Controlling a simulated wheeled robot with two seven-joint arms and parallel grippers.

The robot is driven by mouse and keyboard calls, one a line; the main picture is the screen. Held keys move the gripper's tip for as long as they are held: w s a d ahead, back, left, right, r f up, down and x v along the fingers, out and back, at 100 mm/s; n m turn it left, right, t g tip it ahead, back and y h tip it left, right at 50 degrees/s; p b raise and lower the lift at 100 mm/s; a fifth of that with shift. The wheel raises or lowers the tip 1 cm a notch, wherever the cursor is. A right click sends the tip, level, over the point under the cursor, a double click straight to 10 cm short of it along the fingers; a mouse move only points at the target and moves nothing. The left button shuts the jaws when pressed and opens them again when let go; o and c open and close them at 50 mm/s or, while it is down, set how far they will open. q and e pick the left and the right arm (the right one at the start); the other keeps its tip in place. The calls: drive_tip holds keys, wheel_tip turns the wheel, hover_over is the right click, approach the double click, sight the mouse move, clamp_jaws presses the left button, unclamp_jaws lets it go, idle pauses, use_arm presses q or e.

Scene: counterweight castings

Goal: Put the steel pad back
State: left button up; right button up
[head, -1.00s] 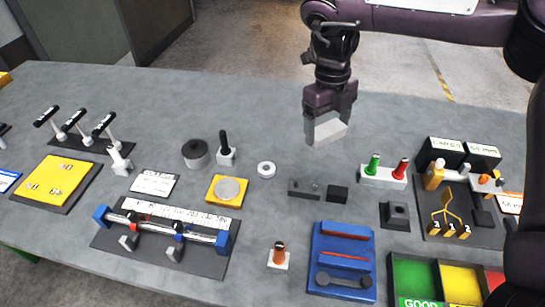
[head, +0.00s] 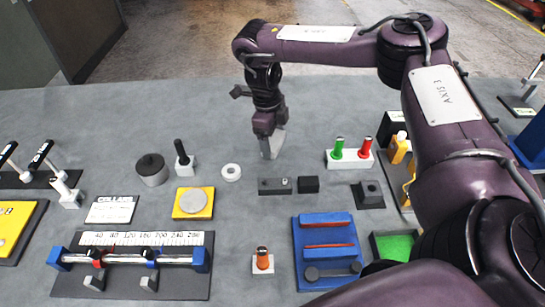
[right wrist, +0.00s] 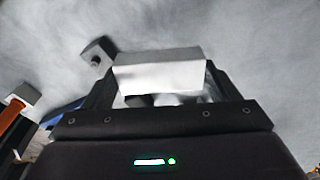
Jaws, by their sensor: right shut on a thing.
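My right gripper (head: 270,148) is shut on a pale grey block, which looks like the steel pad (head: 271,142). It hangs over the back middle of the table, behind the white ring and the dark fixture bar. In the right wrist view the pad (right wrist: 160,73) spans the gap between the fingers, its flat pale face showing. Whether it touches the table cannot be told. A round silver disc (head: 194,201) lies on a yellow plate (head: 178,212). My left gripper is not in view.
The dark fixture bar (head: 274,187) and a black block (head: 308,184) stand in front of the gripper. A white ring (head: 231,172), a dark cylinder (head: 152,171), a blue tray (head: 299,254) and a red-and-green button box (head: 349,160) are around. The table's back left is clear.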

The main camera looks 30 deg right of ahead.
sight(274, 164)
wheel_tip(274, 164, down, 6)
drive_tip(key=shift+f+b, duration=0.1)
drive_tip(key=shift+b, duration=0.45)
drive_tip(key=shift+f, duration=0.35)
drive_tip(key=o, duration=1.3)
drive_tip(key=shift+f, duration=0.1)
drive_tip(key=r, duration=0.4)
drive_tip(key=r+p, duration=0.1)
drive_tip(key=r, duration=0.3)
drive_tip(key=w+a+r, duration=0.1)
drive_tip(key=r, duration=0.3)
drive_tip(key=shift+r+p, duration=0.1)
drive_tip(key=shift+p, duration=0.25)
